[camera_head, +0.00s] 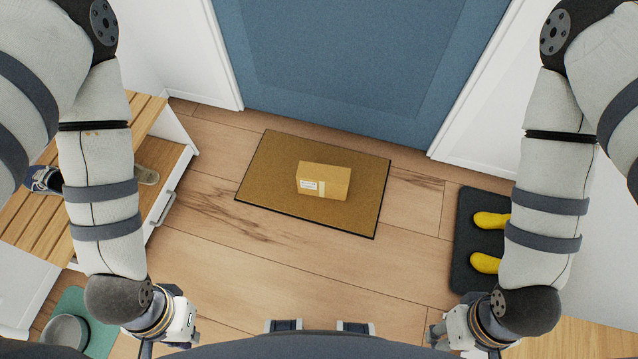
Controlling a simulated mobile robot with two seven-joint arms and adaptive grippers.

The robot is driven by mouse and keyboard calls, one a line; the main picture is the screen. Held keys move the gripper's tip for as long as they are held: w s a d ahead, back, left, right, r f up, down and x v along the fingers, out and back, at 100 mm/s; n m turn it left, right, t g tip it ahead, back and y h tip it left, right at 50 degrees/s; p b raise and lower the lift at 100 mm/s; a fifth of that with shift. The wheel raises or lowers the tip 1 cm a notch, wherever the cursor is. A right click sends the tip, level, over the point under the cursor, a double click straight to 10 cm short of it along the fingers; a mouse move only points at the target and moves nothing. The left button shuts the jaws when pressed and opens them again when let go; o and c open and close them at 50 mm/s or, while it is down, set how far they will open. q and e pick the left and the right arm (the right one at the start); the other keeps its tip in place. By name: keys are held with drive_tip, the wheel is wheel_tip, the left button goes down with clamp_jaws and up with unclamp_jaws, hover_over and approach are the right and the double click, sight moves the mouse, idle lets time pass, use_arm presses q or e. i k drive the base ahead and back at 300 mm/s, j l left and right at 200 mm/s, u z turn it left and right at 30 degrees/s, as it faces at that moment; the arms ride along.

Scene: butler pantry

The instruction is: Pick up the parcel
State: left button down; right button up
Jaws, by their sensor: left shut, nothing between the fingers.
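The parcel (323,181) is a small brown cardboard box with a white label and a pale tape strip. It lies on the brown doormat (270,165), a little right of the mat's middle. My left gripper (163,347) is at the bottom left edge of the view, shut and empty, well short of the parcel. My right gripper (438,336) shows partly at the bottom right, also apart from the parcel; its fingers are too hidden to judge.
A blue door (350,70) stands behind the mat. A wooden-topped bench (45,222) with shoes is at left, above a grey bowl (66,331) on a green mat (102,338). Yellow boots (490,220) stand on a dark tray (466,262) at right. Wooden floor before the doormat is clear.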

sight(314, 178)
drive_tip(key=i+j+z, duration=0.2)
drive_tip(key=z, duration=0.15)
drive_tip(key=i+j+z, duration=0.15)
drive_tip(key=j+z, duration=0.15)
drive_tip(key=i+j+z, duration=0.15)
drive_tip(key=j+z, duration=0.2)
